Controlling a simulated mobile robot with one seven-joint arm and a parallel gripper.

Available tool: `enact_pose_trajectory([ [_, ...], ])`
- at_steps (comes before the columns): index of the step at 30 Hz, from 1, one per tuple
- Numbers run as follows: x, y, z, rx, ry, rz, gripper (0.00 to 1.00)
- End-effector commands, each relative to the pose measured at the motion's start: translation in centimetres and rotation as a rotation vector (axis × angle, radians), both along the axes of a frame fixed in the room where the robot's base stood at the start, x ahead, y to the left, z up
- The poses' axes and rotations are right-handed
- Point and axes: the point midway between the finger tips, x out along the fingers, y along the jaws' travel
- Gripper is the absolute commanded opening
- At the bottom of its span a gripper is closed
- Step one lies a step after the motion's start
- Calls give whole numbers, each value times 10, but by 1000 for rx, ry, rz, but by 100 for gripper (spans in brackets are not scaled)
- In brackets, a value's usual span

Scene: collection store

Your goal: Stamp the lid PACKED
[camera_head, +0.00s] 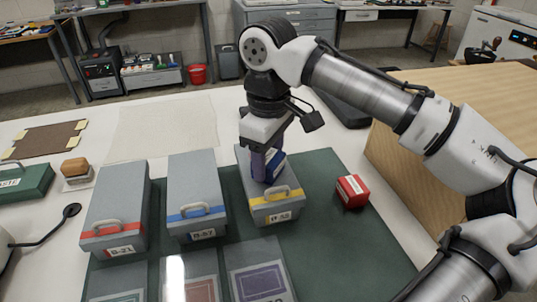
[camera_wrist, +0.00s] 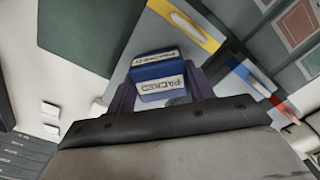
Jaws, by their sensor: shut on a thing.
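My gripper (camera_head: 264,165) is shut on a blue stamp (camera_head: 276,166) and points down over the grey box with the yellow stripe (camera_head: 275,207). In the wrist view the blue stamp (camera_wrist: 158,72) sits between the two dark purple fingers, with a white label reading PACKED. The yellow-striped lid (camera_wrist: 200,30) lies beneath it in that view. I cannot tell whether the stamp touches the lid. The gripper and stamp hide part of the lid's far half.
A red block with a white label (camera_head: 352,191) stands right of the yellow-striped box on the green mat (camera_head: 330,240). A blue-striped box (camera_head: 195,185) and a red-striped box (camera_head: 115,205) stand to the left. A wooden-topped block (camera_head: 76,170) is farther left. Cards lie in front.

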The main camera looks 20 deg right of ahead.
Motion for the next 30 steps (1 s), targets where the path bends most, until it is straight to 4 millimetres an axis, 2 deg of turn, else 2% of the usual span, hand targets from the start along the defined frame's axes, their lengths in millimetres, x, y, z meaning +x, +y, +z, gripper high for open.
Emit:
enact_pose_trajectory([
  [30,0,0,-6,0,0,0,38],
])
